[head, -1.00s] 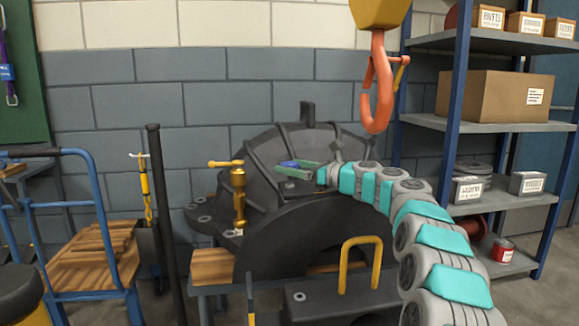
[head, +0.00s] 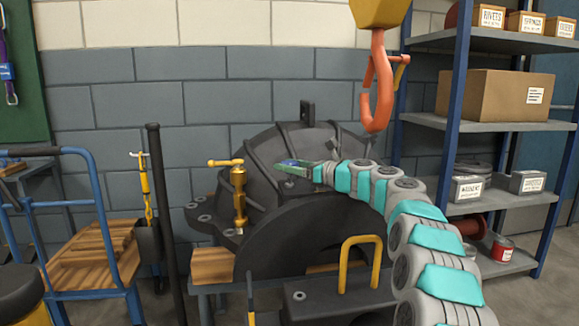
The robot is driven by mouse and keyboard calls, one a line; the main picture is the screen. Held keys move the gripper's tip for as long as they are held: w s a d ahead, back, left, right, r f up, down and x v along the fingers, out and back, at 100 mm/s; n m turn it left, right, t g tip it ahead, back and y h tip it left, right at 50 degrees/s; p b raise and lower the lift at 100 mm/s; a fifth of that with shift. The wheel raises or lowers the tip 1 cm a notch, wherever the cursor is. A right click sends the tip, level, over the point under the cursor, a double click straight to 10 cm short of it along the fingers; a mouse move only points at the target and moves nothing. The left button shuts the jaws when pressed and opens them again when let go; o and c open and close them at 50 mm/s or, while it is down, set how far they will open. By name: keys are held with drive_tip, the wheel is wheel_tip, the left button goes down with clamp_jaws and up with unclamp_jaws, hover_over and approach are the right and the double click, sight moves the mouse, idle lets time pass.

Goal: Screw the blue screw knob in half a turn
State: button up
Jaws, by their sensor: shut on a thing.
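The blue screw knob (head: 290,162) is small in the head view, on the dark casing (head: 300,204) near its middle. My gripper (head: 286,168) is shut on the knob, reaching in from the right. Its fingers hide most of the knob, and how far the screw is in cannot be told.
An orange hook (head: 378,100) hangs just above and behind my arm. A brass valve-like post (head: 239,195) stands left of the gripper. A yellow handle (head: 361,255) rises in front. Shelves (head: 480,125) stand at the right, a blue cart (head: 85,292) at the left.

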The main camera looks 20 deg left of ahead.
drive_tip(key=c, duration=0.4)
drive_tip(key=shift+o, duration=0.2)
drive_tip(key=shift+m+t, duration=0.3)
drive_tip(key=shift+t, duration=0.2)
